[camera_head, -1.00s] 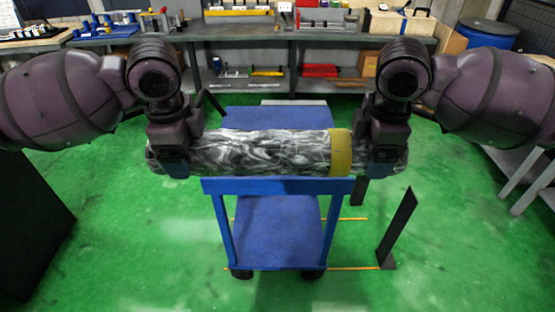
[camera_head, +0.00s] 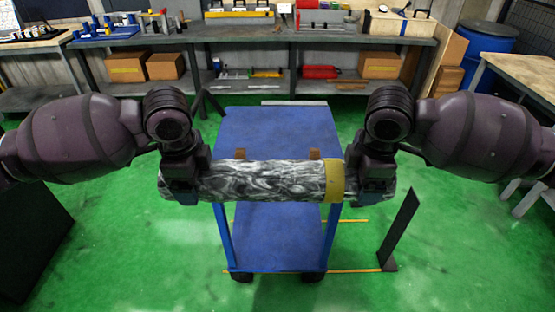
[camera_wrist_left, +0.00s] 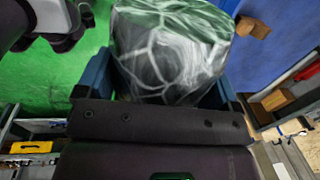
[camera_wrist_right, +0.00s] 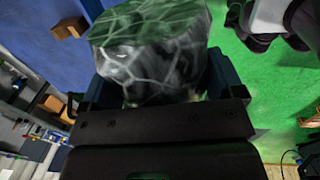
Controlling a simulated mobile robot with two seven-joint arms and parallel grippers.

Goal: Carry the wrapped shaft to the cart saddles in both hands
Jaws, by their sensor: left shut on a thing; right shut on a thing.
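The wrapped shaft (camera_head: 265,181) lies level across the head view, in grey and white marbled film with a yellow band (camera_head: 334,181) towards its right end. My left gripper (camera_head: 182,190) is shut on its left end and my right gripper (camera_head: 372,190) on its right end. Both wrist views show the film between the fingers, at the left (camera_wrist_left: 165,60) and the right (camera_wrist_right: 150,60). The blue cart (camera_head: 275,130) stands below and beyond the shaft. Two brown saddles (camera_head: 240,153) (camera_head: 314,154) show on its top just behind the shaft, which partly hides them. The shaft appears apart from them.
A long grey workbench (camera_head: 270,40) with tools and boxes runs along the back. A dark upright plate (camera_head: 400,230) stands on the green floor right of the cart. A dark cabinet (camera_head: 30,240) is at the left, a table (camera_head: 525,75) at the right.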

